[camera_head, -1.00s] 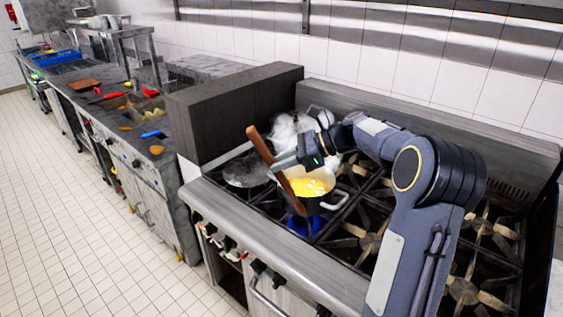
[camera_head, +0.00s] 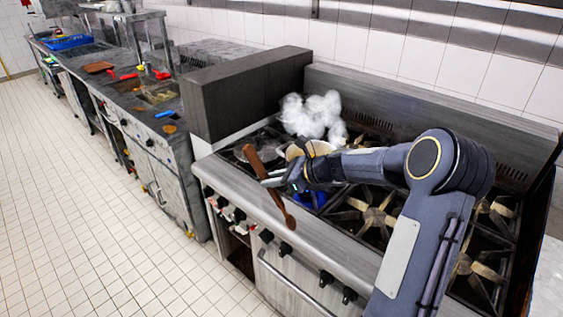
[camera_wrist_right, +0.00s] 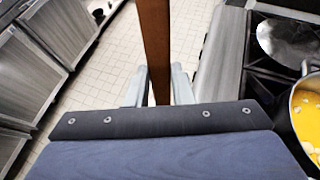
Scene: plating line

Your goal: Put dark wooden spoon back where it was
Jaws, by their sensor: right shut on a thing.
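The dark wooden spoon (camera_head: 254,161) is held by my right gripper (camera_head: 270,182) in front of the stove's front edge. The spoon is tilted, its upper end to the left and its lower end down to the right. In the right wrist view the spoon (camera_wrist_right: 155,45) stands between the two fingers of the gripper (camera_wrist_right: 158,88), which are shut on it. The pot (camera_head: 311,149) is on the stove behind the gripper, partly hidden by my arm. In the right wrist view the pot (camera_wrist_right: 297,95) shows yellow food at the right edge. My left gripper is out of view.
A dark upright panel (camera_head: 245,95) divides the stove from the left counter (camera_head: 165,110), which holds red-handled tools and a blue tray (camera_head: 68,42). The tiled floor (camera_head: 80,220) is clear.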

